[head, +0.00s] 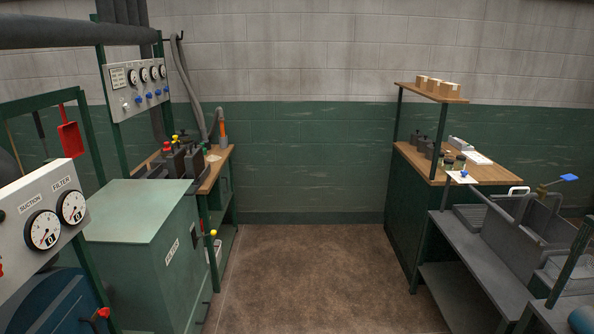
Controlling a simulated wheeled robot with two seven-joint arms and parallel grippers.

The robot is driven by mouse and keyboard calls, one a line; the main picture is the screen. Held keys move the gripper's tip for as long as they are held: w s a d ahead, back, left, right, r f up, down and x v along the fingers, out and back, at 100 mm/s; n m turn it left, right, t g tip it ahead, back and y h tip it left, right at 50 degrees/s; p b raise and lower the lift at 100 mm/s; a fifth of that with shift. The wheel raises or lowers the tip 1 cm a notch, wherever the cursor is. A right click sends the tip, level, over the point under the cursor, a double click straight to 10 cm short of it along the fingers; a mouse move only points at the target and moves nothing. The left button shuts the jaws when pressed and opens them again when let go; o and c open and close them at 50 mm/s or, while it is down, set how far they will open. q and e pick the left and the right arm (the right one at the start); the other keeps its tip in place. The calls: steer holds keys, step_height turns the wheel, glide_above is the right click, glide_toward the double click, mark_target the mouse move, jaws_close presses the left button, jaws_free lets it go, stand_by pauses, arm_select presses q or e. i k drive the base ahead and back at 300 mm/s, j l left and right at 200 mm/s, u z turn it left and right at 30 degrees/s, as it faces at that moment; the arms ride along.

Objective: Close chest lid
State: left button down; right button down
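No open chest lid shows clearly in the head view. A large green metal box (150,255) with a flat, pale green top (140,208) stands at the left, with a small white label on its side. Its top looks flat and level, and I cannot tell whether this box is the chest. Neither of my grippers is in view.
A gauge panel (45,225) fills the near left, with another panel (138,88) behind it. A wooden bench (215,172) stands beyond the green box. At right are a wood-topped cabinet (480,172) and a grey sink unit (510,225). The middle floor (310,275) is clear.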

mark_target(124, 210)
steer(key=i, duration=0.8)
steer(key=i+u, duration=0.15)
steer(key=i, duration=0.7)
steer(key=i+l, duration=0.2)
steer(key=i, duration=0.6)
steer(key=j+u, duration=0.05)
